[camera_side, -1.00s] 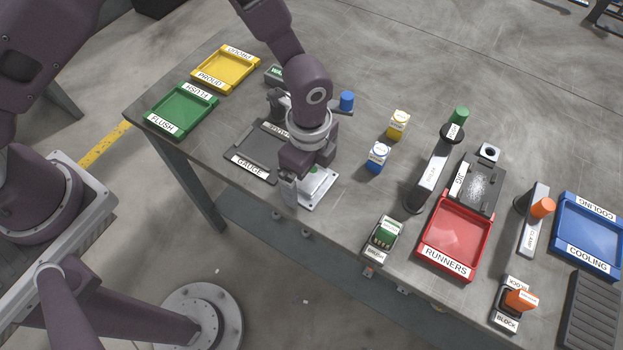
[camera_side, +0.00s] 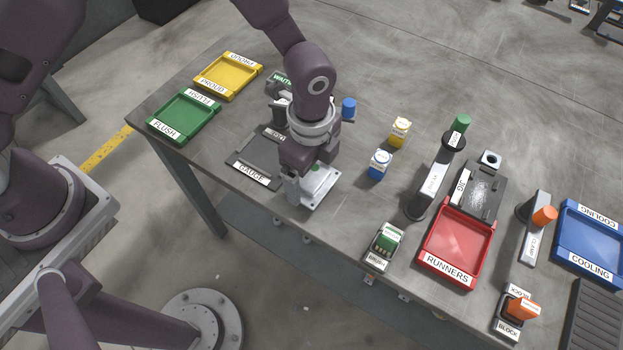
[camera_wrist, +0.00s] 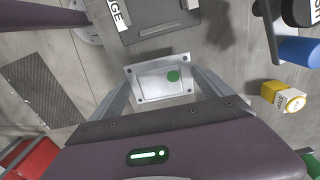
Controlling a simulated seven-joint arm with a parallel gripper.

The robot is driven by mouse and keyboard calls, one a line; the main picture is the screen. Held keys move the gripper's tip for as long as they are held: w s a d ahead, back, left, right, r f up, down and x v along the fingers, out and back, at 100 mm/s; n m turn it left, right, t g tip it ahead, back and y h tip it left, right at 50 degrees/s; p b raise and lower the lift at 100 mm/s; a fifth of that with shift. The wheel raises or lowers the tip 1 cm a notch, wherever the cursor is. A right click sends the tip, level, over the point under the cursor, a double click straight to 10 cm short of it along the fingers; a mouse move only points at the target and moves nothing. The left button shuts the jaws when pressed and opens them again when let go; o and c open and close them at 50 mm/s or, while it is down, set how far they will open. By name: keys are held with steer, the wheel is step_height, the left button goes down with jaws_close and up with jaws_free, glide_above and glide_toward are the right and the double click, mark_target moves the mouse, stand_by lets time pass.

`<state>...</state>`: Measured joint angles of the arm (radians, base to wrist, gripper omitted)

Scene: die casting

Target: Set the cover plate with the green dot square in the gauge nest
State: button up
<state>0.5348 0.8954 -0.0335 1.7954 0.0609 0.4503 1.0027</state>
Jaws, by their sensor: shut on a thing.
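The cover plate (camera_side: 318,190) is a pale metal rectangle with a green dot and small corner holes. It is below my gripper (camera_side: 305,190), right of the gauge. In the wrist view the plate (camera_wrist: 150,84) lies between my two fingers (camera_wrist: 160,80), its green dot toward the right. My gripper is shut on the plate; the near finger hides part of it in the side view. I cannot tell whether the plate is clear of the table. The gauge nest (camera_side: 262,150) is a dark block, partly hidden by my arm; it also shows in the wrist view (camera_wrist: 160,30).
A blue-topped tool (camera_side: 348,107) stands behind my gripper. Green (camera_side: 183,117) and yellow (camera_side: 228,76) trays are left. A brush holder (camera_side: 384,247) and red tray (camera_side: 457,245) lie right.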

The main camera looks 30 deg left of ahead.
steer(key=shift+n, duration=0.3)
steer(key=r, duration=0.6)
steer(key=shift+a+r, duration=0.25)
steer(key=shift+r, duration=0.05)
steer(key=w+a+n, duration=0.1)
steer(key=a+n, duration=0.6)
steer(key=n, duration=1.1)
glide_above(265, 157)
steer(key=f, duration=0.2)
steer(key=shift+w+f, duration=0.1)
steer(key=shift+f, duration=2.85)
steer(key=shift+f, duration=0.6)
steer(key=o, duration=1.8)
steer(key=shift+r, duration=0.65)
step_height(265, 157, up, 7)
